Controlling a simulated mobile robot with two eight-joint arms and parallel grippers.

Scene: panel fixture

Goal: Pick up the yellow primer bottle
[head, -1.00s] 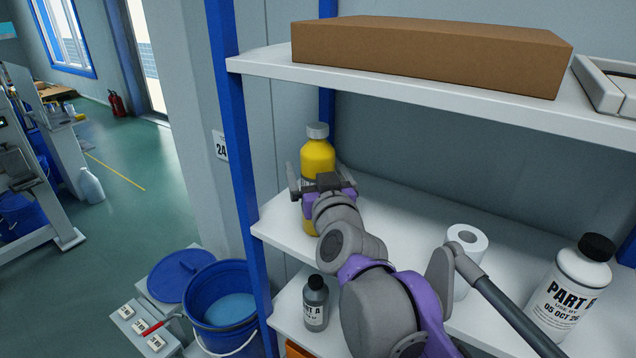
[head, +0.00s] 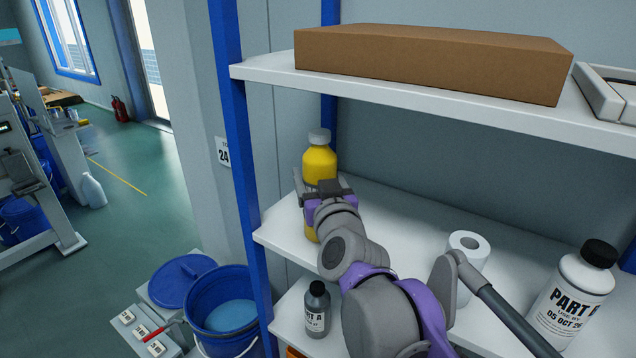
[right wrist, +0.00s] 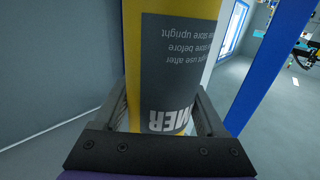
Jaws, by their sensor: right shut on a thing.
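The yellow primer bottle (head: 319,163) with a grey cap stands upright at the left end of the middle shelf (head: 400,205) in the head view. My right gripper (head: 324,184) is around its body and shut on it; the hand hides much of the bottle's middle. In the right wrist view the bottle (right wrist: 133,60) shows between the two fingers (right wrist: 160,120), with its dark label upside down. I cannot tell whether the bottle's base touches the shelf. My left gripper is not in view.
A brown box (head: 430,65) lies on the upper shelf, above and right. A blue upright post (head: 240,150) stands just left of the bottle. A paper roll (head: 470,250) and a white bottle (head: 570,300) stand to the right; a grey bottle (head: 317,310) stands below.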

